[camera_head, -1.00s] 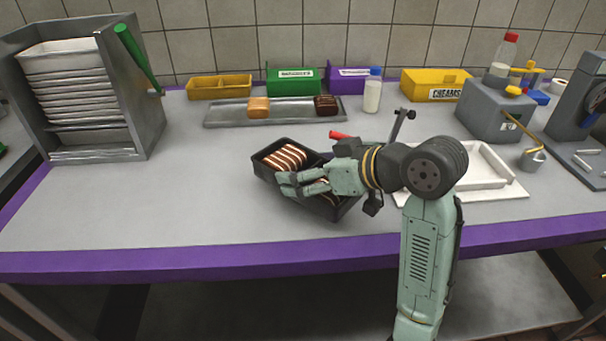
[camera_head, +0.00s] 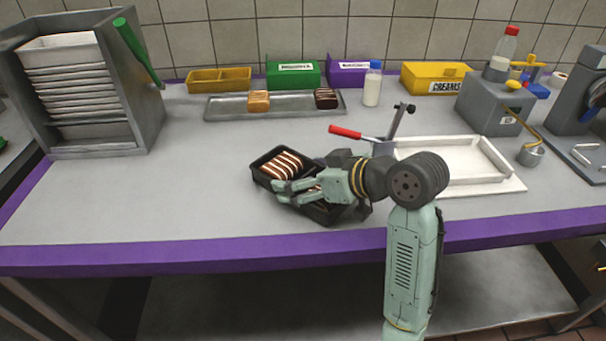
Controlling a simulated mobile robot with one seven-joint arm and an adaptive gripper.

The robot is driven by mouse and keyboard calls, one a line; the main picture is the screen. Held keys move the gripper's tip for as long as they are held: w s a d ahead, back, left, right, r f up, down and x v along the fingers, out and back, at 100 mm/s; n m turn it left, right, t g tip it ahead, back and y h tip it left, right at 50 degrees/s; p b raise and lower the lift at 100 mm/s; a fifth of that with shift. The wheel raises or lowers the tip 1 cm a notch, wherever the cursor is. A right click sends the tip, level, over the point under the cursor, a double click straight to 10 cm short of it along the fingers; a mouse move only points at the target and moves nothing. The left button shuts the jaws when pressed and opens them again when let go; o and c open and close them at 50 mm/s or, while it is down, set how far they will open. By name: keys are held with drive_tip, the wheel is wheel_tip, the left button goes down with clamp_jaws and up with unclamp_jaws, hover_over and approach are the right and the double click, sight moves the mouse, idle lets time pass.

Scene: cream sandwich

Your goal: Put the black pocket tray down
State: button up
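The black pocket tray (camera_head: 268,184) is near the middle of the table, towards the front edge. Brown bars with white stripes show in its far-left pocket, and more brown shows partly under my fingers. My gripper (camera_head: 283,192) reaches over the tray from the right, its fingers across the tray's middle, and appears shut on it. The fingers and wrist hide the tray's near-right part. The tray looks about level and at or very close to the tabletop; whether it touches cannot be told.
A white tray (camera_head: 515,186) and a red-handled lever tool (camera_head: 345,132) lie to the right. A metal tray (camera_head: 222,108) with two bars, coloured boxes and a bottle (camera_head: 372,88) line the back. A grey rack (camera_head: 148,110) stands left. The table (camera_head: 180,190) left of the pocket tray is clear.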

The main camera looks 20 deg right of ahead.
drive_tip(key=shift+o, duration=0.9)
drive_tip(key=shift+r, duration=0.25)
drive_tip(key=shift+s+d, duration=0.2)
drive_tip(key=shift+s, duration=0.15)
drive_tip(key=b+v, duration=0.2)
drive_tip(key=v, duration=0.9)
drive_tip(key=shift+s+r, duration=0.1)
drive_tip(key=shift+s, duration=0.05)
